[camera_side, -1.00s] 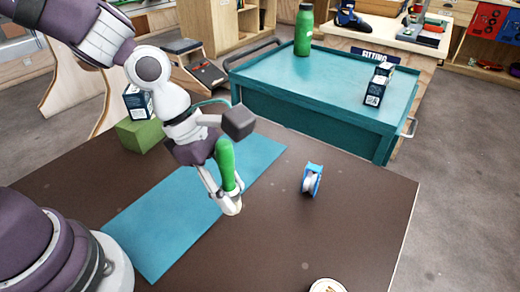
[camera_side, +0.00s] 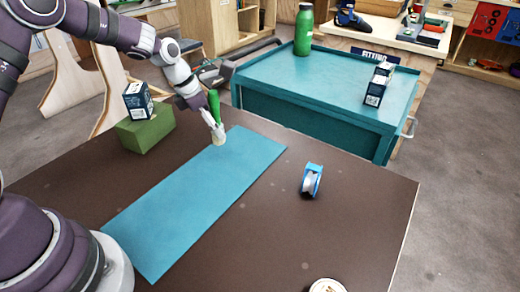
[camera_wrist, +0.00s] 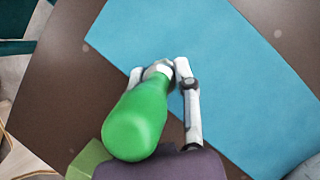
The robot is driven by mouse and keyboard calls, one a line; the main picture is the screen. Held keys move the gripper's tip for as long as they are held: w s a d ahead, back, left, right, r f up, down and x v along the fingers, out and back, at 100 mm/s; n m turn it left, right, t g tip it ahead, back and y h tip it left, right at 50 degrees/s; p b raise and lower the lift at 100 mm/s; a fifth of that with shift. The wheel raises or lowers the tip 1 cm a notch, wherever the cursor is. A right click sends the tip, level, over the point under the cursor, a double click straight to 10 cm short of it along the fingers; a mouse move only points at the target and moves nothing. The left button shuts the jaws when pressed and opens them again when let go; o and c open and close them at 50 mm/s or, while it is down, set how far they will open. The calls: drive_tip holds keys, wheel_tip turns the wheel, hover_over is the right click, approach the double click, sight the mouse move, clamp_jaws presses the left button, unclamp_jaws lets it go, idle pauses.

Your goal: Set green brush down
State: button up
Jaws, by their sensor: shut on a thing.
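The green brush (camera_side: 214,105) is held in my gripper (camera_side: 217,132) with its green handle pointing up and its pale end down. It is over the far end of the blue mat (camera_side: 190,205), near the mat's far left edge. I cannot tell whether its lower end touches the mat. In the wrist view the green brush (camera_wrist: 138,118) fills the lower middle, between the fingers of my gripper (camera_wrist: 162,72). The blue mat (camera_wrist: 230,75) lies below and to the right.
A green block (camera_side: 146,128) with a dark box (camera_side: 138,100) on it stands left of my gripper. A blue and white tape roll (camera_side: 312,180) stands right of the mat. A round item (camera_side: 327,286) is at the front edge. A teal cart (camera_side: 320,85) stands behind the table.

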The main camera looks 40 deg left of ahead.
drive_tip(key=shift+w+a+f, duration=0.1)
drive_tip(key=shift+w+f, duration=0.05)
drive_tip(key=shift+w, duration=1)
drive_tip(key=shift+w+f, duration=0.2)
drive_tip(key=shift+f, duration=1.5)
drive_tip(key=shift+f, duration=0.1)
drive_tip(key=o, duration=1)
